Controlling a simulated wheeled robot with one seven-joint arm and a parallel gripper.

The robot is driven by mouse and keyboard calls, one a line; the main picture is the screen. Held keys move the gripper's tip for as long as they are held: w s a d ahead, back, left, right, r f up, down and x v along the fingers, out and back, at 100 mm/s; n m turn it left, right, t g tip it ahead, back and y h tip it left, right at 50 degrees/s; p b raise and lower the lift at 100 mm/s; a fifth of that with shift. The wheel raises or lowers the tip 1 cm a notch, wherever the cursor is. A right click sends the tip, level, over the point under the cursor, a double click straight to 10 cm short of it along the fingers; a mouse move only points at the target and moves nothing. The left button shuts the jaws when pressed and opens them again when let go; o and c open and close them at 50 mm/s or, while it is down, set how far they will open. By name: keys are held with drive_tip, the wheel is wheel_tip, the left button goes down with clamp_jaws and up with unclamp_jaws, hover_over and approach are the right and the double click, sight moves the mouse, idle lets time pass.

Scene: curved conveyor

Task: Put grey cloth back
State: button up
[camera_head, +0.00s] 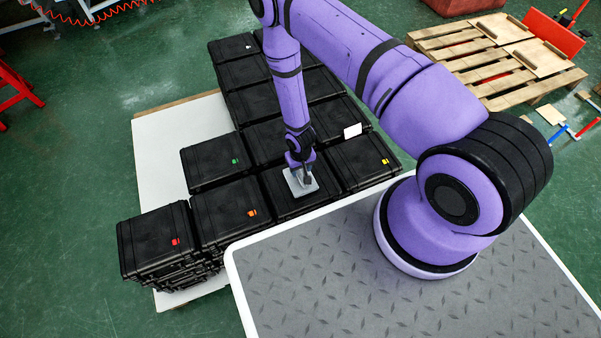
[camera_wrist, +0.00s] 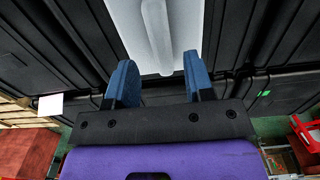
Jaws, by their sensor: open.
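The grey cloth (camera_head: 301,184) lies on the lid of a black case (camera_head: 290,206) in the front row, below the tip of my arm. In the wrist view the cloth (camera_wrist: 188,25) is pale grey, with a raised fold along its middle. My gripper (camera_head: 301,171) is just over the cloth in the head view. In the wrist view its two blue fingers (camera_wrist: 158,77) are apart, with the fold running toward the gap between them. No cloth is visibly pinched. Whether the fingertips touch the cloth cannot be told.
Several black cases with coloured tags stand in stacked rows around the cloth. A white card (camera_head: 352,130) lies on a case to the right. A white board (camera_head: 160,150) shows at the left. A wooden pallet (camera_head: 485,55) is at the back right.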

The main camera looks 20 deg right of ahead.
wheel_tip(320, 180, up, 8)
idle(0.4)
drive_tip(key=shift+r, duration=0.1)
drive_tip(key=w+r+t, duration=0.1)
drive_tip(key=w+r, duration=0.2)
drive_tip(key=r, duration=0.5)
drive_tip(key=w+r, duration=0.4)
drive_tip(key=r, duration=0.5)
wheel_tip(320, 180, up, 29)
drive_tip(key=t, duration=0.2)
hover_over(300, 173)
drive_tip(key=w+d, duration=0.2)
drive_tip(key=d, duration=0.2)
drive_tip(key=s+d+r+t, duration=0.1)
drive_tip(key=s+r, duration=0.8)
drive_tip(key=s, duration=0.3)
drive_tip(key=s+d+r+t, duration=0.1)
drive_tip(key=s+d+r, duration=0.1)
drive_tip(key=s+r, duration=0.6)
drive_tip(key=s, duration=0.4)
drive_tip(key=shift+r, duration=0.35)
